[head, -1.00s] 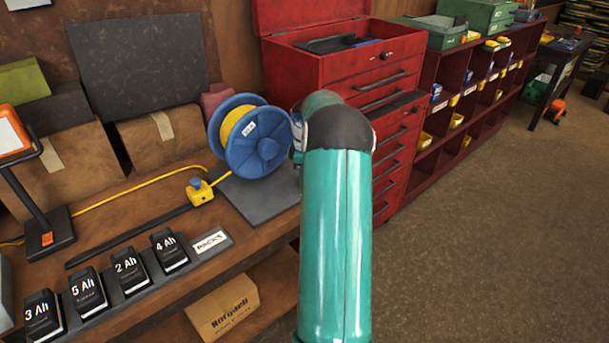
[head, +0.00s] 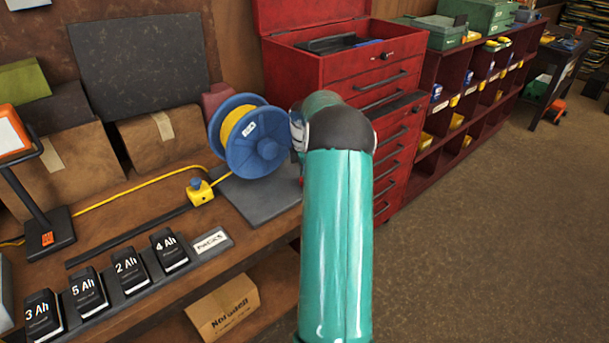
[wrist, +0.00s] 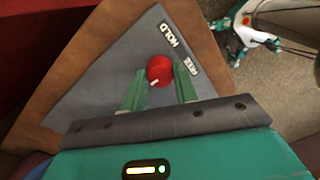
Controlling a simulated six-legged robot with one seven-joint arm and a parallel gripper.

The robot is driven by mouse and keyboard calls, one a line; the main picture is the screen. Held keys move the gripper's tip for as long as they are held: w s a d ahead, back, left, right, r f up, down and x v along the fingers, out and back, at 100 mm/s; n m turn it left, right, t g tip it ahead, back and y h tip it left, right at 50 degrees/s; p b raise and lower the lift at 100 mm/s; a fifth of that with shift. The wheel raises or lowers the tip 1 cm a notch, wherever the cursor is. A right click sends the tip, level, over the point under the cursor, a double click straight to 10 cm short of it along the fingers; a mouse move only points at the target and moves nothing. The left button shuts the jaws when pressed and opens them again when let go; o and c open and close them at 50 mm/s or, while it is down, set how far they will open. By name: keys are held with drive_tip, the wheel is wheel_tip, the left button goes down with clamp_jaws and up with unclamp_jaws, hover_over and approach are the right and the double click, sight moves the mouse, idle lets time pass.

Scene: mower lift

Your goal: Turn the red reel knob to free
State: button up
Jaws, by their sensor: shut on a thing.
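The red reel knob (wrist: 160,70) shows in the wrist view on a grey plate (wrist: 100,82), with a white pointer mark on its lower side. Two white labels stand beyond it: HOLD (wrist: 168,34) and a smaller one (wrist: 191,65), which seems to read FREE, to its right. My gripper (wrist: 159,84) has its two green fingers on either side of the knob, shut on it. In the head view the blue reel (head: 257,142) with yellow cord stands on the bench; my arm hides the knob and gripper there.
A yellow cord runs left from the reel through a yellow block (head: 200,192). Black battery packs (head: 128,265) line the bench front. A red tool chest (head: 340,62) stands behind my arm. Open floor (head: 480,240) lies to the right.

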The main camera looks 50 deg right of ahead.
drive_tip(key=o, duration=1)
drive_tip(key=shift+c, duration=0.2)
wheel_tip(320, 180, up, 14)
drive_tip(key=shift+w+d, duration=0.2)
drive_tip(key=shift+w, duration=0.1)
